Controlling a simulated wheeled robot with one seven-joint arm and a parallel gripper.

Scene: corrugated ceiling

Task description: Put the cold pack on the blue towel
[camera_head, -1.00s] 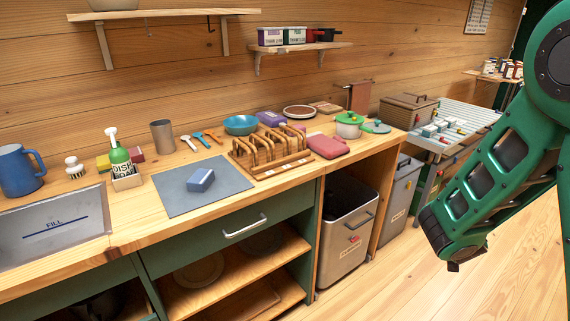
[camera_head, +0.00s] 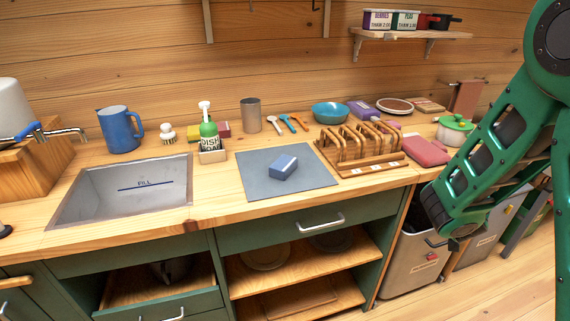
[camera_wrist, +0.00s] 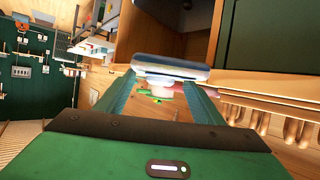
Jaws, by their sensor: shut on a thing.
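In the wrist view, my gripper (camera_wrist: 168,84) is shut on a flat, rounded pad with a blue-grey top, which looks like the cold pack (camera_wrist: 172,67). The pad spans the gap between the fingertips, held in the air. My green arm is at the right of the head view; the gripper's fingers and the pad cannot be made out there.
A sink (camera_head: 120,195) is left of the mat. The mat around the blue block is clear. Bins (camera_head: 412,260) stand under the counter's right end.

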